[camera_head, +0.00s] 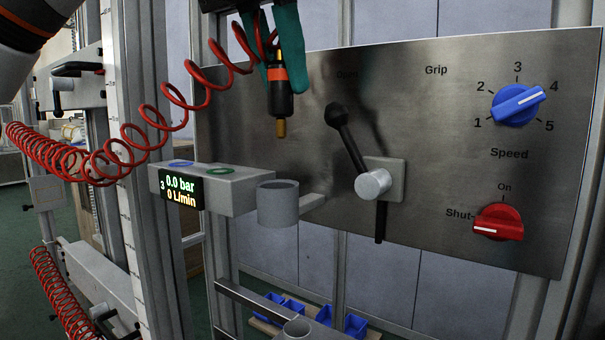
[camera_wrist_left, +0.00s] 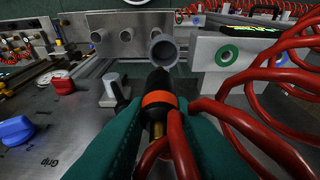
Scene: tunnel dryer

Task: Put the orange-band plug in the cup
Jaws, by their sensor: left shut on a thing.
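My left gripper (camera_head: 279,72) comes in from the top with green fingers. It is shut on the orange-band plug (camera_head: 281,103), a black body with an orange ring and a brass tip. The plug hangs nearly upright, tip down, above the grey cup (camera_head: 278,205), with a clear gap between tip and rim. In the left wrist view, the plug (camera_wrist_left: 157,85) lies between the two green fingers (camera_wrist_left: 158,125), and the cup (camera_wrist_left: 163,50) shows beyond it with its round opening visible. My right gripper is not in view.
A red coiled hose (camera_head: 170,97) runs up to the plug. A grey block with a readout (camera_head: 182,190) stands left of the cup. Behind is a metal panel (camera_head: 440,130) with a black lever (camera_head: 347,138), a blue knob (camera_head: 517,104) and a red knob (camera_head: 498,222).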

